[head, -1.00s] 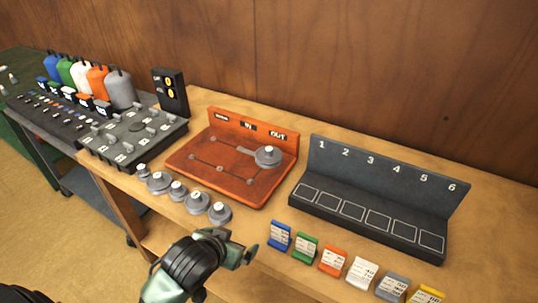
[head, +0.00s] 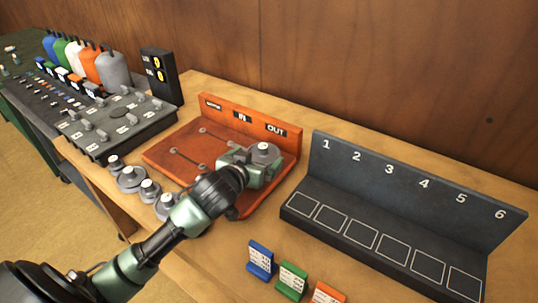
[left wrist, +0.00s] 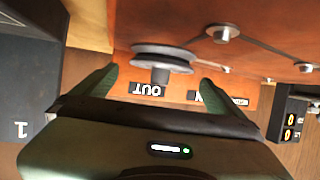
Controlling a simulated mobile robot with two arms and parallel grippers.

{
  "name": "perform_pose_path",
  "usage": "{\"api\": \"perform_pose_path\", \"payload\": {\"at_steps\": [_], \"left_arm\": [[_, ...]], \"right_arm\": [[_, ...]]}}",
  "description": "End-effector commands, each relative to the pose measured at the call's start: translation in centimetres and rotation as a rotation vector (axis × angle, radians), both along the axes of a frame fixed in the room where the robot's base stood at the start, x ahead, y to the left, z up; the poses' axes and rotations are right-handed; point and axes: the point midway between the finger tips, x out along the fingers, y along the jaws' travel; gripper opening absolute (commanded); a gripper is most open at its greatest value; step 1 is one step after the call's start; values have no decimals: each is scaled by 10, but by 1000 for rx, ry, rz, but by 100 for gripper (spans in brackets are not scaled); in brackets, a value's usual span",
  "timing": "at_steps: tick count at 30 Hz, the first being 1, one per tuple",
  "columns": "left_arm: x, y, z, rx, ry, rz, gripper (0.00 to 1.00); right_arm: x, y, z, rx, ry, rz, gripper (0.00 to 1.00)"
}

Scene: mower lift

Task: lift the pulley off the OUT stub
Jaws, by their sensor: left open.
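The grey pulley (head: 264,151) sits on the OUT stub of the orange board (head: 160,155), in front of the OUT label. The stub itself is hidden under the pulley. My left gripper (head: 262,165) is at the pulley in the head view. In the left wrist view the pulley (left wrist: 162,57) lies ahead of and between the two green fingers of the open gripper (left wrist: 150,88). I cannot tell whether a finger touches it. My right gripper is not in view.
Several loose pulleys (head: 131,178) stand along the board's front left. A dark rack (head: 400,215) numbered 1 to 6 stands to the right. Coloured cards (head: 292,277) stand in front of it.

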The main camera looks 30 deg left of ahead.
Motion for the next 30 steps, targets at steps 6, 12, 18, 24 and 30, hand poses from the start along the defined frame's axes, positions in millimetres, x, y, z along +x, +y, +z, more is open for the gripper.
{"api": "perform_pose_path", "payload": {"at_steps": [6,12,18,24,30], "left_arm": [[24,4,-7,0,1,1,100],[51,7,-19,0,1,0,100],[60,8,-23,-1,1,-1,100],[59,8,-23,-1,1,-1,89],[59,8,-23,-1,1,-1,34]], "right_arm": [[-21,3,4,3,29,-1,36],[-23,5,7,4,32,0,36],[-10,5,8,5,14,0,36],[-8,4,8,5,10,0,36],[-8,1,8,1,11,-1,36]]}}
